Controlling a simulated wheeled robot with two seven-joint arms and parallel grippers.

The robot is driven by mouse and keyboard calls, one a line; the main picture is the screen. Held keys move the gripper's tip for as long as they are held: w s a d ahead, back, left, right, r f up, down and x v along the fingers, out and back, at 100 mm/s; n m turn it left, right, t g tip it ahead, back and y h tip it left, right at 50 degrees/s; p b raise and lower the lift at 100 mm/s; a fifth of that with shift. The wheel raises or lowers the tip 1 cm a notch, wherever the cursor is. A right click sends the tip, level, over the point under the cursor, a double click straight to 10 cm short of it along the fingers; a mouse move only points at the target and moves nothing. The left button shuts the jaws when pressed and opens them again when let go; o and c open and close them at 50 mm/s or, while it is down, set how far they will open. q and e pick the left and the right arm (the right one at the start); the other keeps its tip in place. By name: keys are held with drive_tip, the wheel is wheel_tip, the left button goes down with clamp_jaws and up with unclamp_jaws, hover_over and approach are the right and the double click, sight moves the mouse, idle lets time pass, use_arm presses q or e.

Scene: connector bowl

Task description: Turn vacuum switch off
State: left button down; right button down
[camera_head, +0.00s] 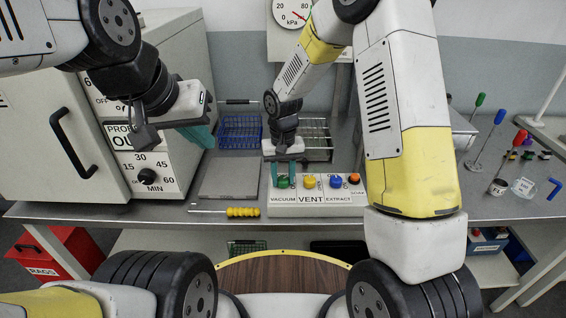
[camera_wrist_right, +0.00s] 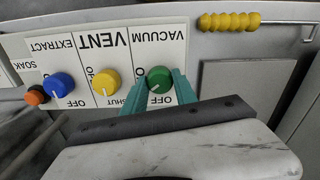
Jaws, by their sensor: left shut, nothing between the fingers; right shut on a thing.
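The vacuum switch is a green knob (camera_wrist_right: 159,78) on a white panel marked VACUUM; it also shows in the head view (camera_head: 283,183), partly hidden by my fingers. My right gripper (camera_wrist_right: 162,92) reaches down to the panel, and its teal fingers are shut on the green knob, one on each side. In the head view the right gripper (camera_head: 283,172) comes from above. An OFF label shows beside the knob; where the knob points I cannot tell. My left gripper (camera_head: 207,135) is shut and empty, in front of the white oven, away from the panel.
A yellow VENT knob (camera_wrist_right: 105,81), a blue EXTRACT knob (camera_wrist_right: 60,84) and an orange knob (camera_wrist_right: 35,97) sit beside the green one. A yellow-handled tool (camera_head: 243,212) lies left of the panel. A blue rack (camera_head: 240,130) and a grey plate (camera_head: 230,177) are behind it.

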sight(283, 178)
drive_tip(key=n, duration=0.5)
drive_tip(key=shift+n, duration=0.3)
drive_tip(key=n, duration=0.5)
idle(0.4)
drive_tip(key=c, duration=1)
unclamp_jaws()
drive_tip(key=shift+r, duration=0.15)
wheel_tip(283, 178, up, 8)
drive_tip(key=shift+f, duration=0.2)
